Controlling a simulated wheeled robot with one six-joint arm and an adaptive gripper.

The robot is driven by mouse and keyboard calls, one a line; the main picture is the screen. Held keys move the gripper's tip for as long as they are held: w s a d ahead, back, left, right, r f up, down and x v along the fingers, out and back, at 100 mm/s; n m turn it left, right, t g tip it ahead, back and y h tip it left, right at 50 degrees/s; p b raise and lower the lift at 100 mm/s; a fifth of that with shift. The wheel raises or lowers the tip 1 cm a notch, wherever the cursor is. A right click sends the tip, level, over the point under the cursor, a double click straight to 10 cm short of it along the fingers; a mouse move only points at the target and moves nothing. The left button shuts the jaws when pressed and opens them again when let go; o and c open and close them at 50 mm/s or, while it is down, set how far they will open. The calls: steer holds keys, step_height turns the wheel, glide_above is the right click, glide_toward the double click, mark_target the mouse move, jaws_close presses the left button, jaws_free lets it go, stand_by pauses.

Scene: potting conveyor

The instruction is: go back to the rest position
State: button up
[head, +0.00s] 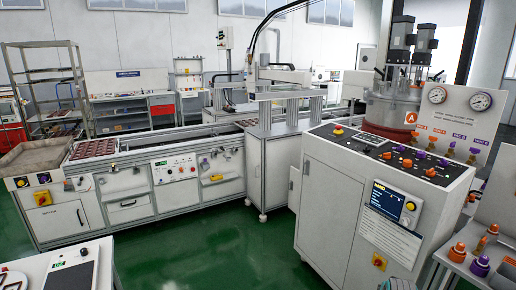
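My gripper and arm do not show in the head view, so how the gripper stands and whether it holds anything is hidden. The head view looks across the potting line. A long white conveyor bench (165,200) runs along the left and middle. A white control cabinet (345,228) with a sloped panel of knobs stands at the right.
Green floor (205,262) is open between the bench and the cabinet. A small table with a dark scale (75,270) is at the front left. A side surface with orange and purple caps (480,264) is at the right edge. A metal rack (50,85) stands behind.

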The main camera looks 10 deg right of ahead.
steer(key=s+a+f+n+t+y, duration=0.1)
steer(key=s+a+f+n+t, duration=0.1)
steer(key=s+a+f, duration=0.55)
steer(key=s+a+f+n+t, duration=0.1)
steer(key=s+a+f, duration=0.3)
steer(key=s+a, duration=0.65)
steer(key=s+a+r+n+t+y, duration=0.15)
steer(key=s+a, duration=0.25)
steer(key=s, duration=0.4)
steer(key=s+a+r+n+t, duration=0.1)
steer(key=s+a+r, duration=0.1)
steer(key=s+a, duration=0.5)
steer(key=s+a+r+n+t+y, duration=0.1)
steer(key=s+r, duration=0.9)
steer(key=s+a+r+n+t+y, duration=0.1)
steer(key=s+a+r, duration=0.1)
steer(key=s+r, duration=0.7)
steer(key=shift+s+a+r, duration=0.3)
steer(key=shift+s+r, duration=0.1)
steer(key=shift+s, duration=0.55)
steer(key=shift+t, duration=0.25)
